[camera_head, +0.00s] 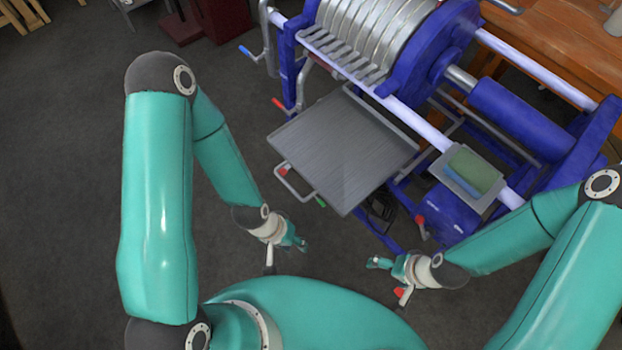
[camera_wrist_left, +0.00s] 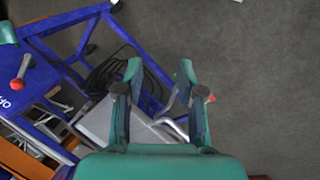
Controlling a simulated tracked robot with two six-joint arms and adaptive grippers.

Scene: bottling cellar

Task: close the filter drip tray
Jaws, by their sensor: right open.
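The grey filter drip tray (camera_head: 335,150) sticks out from under the plates of the blue filter press, towards me. A metal bar handle (camera_head: 290,187) is on its front left edge, with a red piece and a green piece near its ends. My left gripper (camera_head: 298,243) is below the handle in the head view, apart from it. In the left wrist view its two fingers (camera_wrist_left: 159,75) are spread with nothing between them, and part of the tray (camera_wrist_left: 98,125) shows beyond. My right gripper (camera_head: 374,263) is open and empty, below and right of the tray.
The filter press (camera_head: 520,118) with its metal plates (camera_head: 375,35) stands behind the tray. A small holder (camera_head: 484,203) with green and blue pads is at its right. A wooden bench (camera_head: 545,50) is at the back right. Dark floor (camera_head: 65,140) is clear at the left.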

